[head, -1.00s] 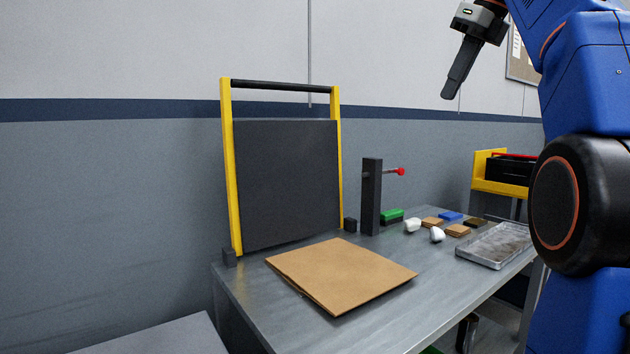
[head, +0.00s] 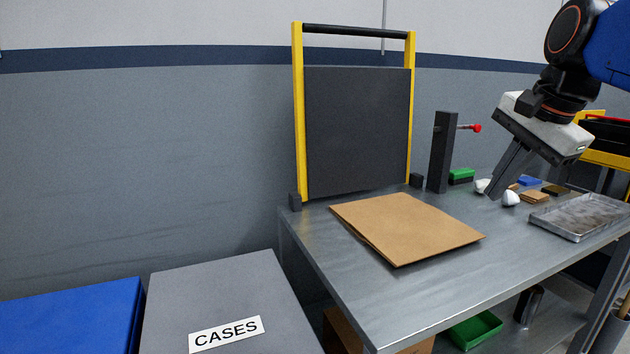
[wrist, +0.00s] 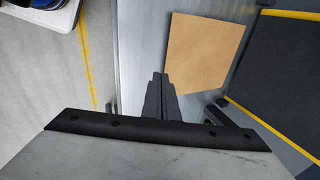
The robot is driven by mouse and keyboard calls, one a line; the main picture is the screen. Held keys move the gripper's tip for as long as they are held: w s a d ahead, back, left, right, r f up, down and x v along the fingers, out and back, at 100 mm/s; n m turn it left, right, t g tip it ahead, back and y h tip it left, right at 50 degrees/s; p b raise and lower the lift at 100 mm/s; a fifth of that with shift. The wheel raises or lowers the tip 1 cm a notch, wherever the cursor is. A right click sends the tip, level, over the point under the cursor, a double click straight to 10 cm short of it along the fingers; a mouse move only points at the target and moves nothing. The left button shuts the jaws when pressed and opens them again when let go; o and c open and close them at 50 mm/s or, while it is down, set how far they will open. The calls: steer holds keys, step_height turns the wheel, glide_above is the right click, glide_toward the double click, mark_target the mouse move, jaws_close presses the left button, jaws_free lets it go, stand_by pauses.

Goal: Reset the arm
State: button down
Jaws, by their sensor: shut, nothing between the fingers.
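My gripper (head: 492,194) is in the right part of the head view, with its fingers pointing down and to the left above the metal table (head: 358,284). The fingers are shut together with nothing between them. In the wrist view my gripper (wrist: 161,76) shows its closed fingers at the middle, beside the brown cardboard sheet (wrist: 203,52). The cardboard (head: 405,228) lies flat on the table in the head view, to the left of the gripper and apart from it. The fingertips overlap the small items on the table in the picture.
A dark panel in a yellow frame (head: 298,110) stands behind the cardboard. A black post (head: 439,155) with a red knob (head: 477,128) stands near the gripper. White lumps (head: 510,198), several small blocks and a metal tray (head: 580,216) sit at right. A grey CASES box (head: 215,285) stands left.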

steer(key=s+a+f+n, duration=0.1)
steer(key=s+f+n, duration=0.3)
steer(key=f, duration=0.5)
steer(key=s+a+f+n, duration=0.1)
steer(key=s+f+n, duration=0.4)
steer(key=f, duration=0.5)
steer(key=s+a+f+n+h, duration=0.1)
steer(key=s+f+n, duration=0.3)
steer(key=f, duration=0.5)
steer(key=shift+s+a+f+n, duration=0.15)
steer(key=shift+a+f+n, duration=0.1)
steer(key=shift+n, duration=0.25)
